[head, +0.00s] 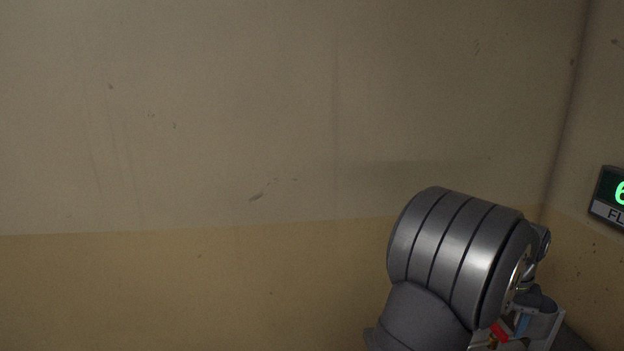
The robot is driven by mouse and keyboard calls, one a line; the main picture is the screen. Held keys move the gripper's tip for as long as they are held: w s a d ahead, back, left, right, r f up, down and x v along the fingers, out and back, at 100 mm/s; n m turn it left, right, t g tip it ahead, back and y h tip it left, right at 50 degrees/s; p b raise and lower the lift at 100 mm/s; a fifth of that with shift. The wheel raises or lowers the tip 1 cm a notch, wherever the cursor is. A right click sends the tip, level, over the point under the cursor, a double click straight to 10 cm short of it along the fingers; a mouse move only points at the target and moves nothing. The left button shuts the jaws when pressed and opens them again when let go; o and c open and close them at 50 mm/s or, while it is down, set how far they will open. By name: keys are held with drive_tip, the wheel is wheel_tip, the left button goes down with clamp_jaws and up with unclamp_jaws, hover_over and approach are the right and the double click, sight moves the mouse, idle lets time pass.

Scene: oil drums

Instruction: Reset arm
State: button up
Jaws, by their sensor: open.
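My own arm (455,255) shows at the lower right in the head view, as a thick dark grey ribbed joint with a smooth link below it. Smaller parts with red, blue and light grey pieces show partly behind the joint, and I cannot tell what they are. I cannot make out the fingers of my gripper anywhere. No oil drum is in view.
A scuffed wall (250,130), grey-beige above and yellowish below, fills most of the view. It meets a side wall at a corner on the right. A sign (608,198) with green lit characters hangs there, cut off by the frame edge.

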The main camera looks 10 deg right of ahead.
drive_tip(key=n, duration=0.5)
drive_tip(key=shift+n, duration=0.3)
